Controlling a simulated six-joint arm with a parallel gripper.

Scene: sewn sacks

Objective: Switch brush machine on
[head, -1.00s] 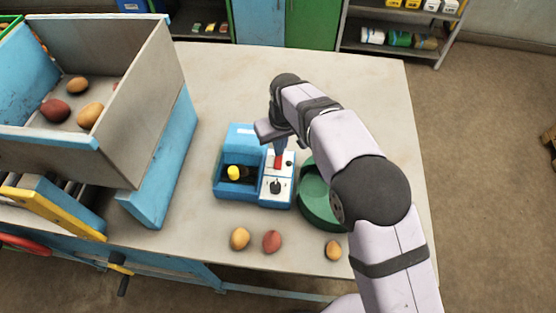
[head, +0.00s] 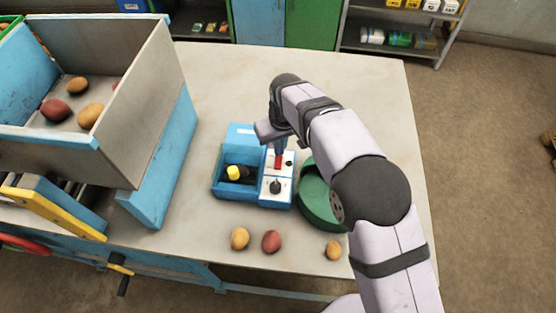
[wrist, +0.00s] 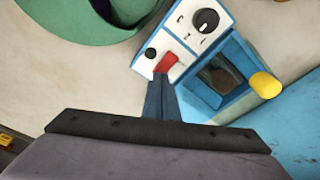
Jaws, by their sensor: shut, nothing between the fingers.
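The brush machine (head: 222,188) is a blue box on the table, with an open trough and a white control panel (head: 265,190). A red switch (head: 278,163) sits on the panel; it also shows in the wrist view (wrist: 169,61). A black knob (wrist: 206,20) and a small black button (wrist: 151,53) are on the same panel. A yellow-ended part (head: 233,173) sits at the trough. My gripper (wrist: 162,80) is shut and empty, fingers pointing down, tips at the near edge of the red switch. Whether they touch it I cannot tell.
A green round tray (head: 312,207) stands right of the machine. Potatoes (head: 240,238) (head: 271,241) (head: 333,250) lie along the table's front. A large bin (head: 140,110) with potatoes stands at left. The table (head: 375,85) behind is clear.

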